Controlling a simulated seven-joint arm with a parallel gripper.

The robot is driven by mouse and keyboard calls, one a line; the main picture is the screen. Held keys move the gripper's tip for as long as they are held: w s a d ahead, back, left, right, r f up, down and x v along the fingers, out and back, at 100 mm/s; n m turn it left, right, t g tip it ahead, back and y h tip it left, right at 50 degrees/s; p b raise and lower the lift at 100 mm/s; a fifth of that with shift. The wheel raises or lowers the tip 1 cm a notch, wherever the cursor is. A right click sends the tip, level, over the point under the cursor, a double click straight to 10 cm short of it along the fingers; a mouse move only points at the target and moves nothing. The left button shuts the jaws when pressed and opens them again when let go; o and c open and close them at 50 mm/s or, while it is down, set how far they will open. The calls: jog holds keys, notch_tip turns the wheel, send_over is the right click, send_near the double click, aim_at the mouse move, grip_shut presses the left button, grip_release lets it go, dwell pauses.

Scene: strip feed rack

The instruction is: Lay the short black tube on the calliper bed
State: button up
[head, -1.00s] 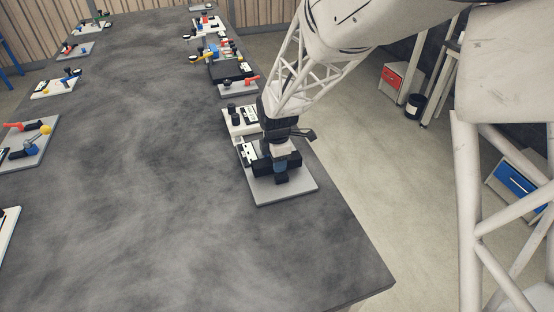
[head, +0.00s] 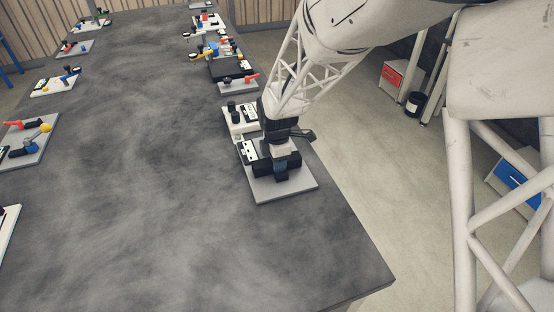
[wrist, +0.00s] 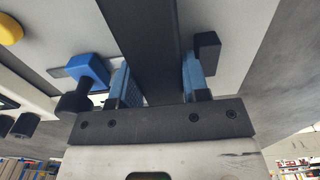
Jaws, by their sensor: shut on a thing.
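My gripper (head: 281,171) points down over the grey plate (head: 302,186) near the table's right edge. In the wrist view its two blue fingers (wrist: 158,82) stand on either side of a dark bar, which I take to be the short black tube (wrist: 152,45). The gripper is shut on it. In the head view its dark end (head: 281,178) shows just below the fingertips. Black blocks (head: 263,169) beside the fingers look like part of the calliper bed. The fingers hide the spot below, so I cannot tell whether the tube touches the bed.
In the wrist view a blue piece with a black end (wrist: 90,72) stands left of the fingers and a black block (wrist: 207,50) close on the right. A white board with black parts (head: 240,119) lies just behind the plate. The table's middle (head: 150,180) is clear.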

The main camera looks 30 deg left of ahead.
jog(key=o, duration=1.2)
jog(key=shift+f, duration=0.1)
jog(key=shift+r, duration=4)
jog(key=shift+w+d, duration=0.1)
